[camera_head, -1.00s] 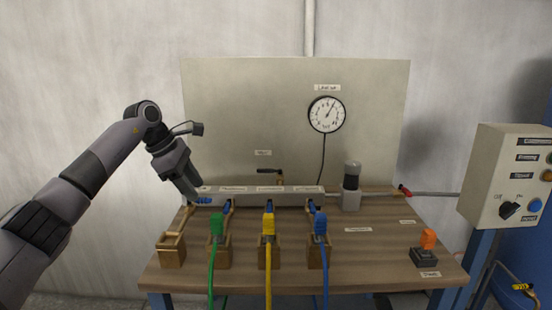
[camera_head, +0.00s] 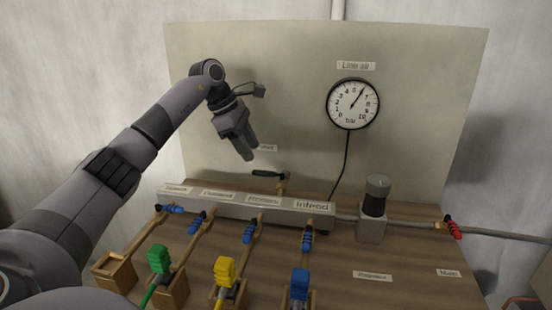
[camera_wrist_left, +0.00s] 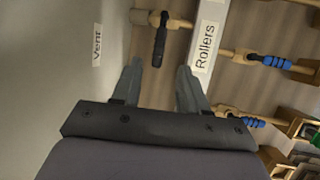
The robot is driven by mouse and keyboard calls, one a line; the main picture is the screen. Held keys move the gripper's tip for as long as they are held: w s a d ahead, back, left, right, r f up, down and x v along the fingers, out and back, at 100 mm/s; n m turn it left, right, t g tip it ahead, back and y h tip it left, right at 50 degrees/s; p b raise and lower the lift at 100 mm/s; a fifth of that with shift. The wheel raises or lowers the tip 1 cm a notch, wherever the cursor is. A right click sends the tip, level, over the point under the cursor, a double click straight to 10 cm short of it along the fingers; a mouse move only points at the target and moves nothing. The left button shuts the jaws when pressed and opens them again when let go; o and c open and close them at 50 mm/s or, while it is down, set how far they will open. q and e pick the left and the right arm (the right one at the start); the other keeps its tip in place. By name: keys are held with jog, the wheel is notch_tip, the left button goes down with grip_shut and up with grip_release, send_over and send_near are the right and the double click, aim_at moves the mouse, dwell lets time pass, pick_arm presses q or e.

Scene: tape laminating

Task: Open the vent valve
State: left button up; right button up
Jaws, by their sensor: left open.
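The vent valve has a black lever handle (camera_head: 266,173) on a brass stem, behind the grey manifold bar (camera_head: 240,205) and below a label on the back panel. In the left wrist view the black handle (camera_wrist_left: 160,40) sits just ahead of the fingertips, roughly between their lines, beside the "Vent" label (camera_wrist_left: 97,45). My left gripper (camera_head: 249,152) is open and empty, above and a little left of the handle, apart from it. It also shows in the left wrist view (camera_wrist_left: 158,72). My right gripper is not in view.
Several blue-handled valves, such as one at the front (camera_head: 307,240), stick out from the manifold. Green (camera_head: 158,260), yellow (camera_head: 225,271) and blue (camera_head: 300,284) connectors stand before it. A gauge (camera_head: 353,104) hangs on the panel. A regulator (camera_head: 374,209) and red valve handle (camera_head: 453,228) are at right.

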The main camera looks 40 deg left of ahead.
aim_at(261, 172)
pick_arm(q)
jog(key=x, duration=0.7)
grip_shut()
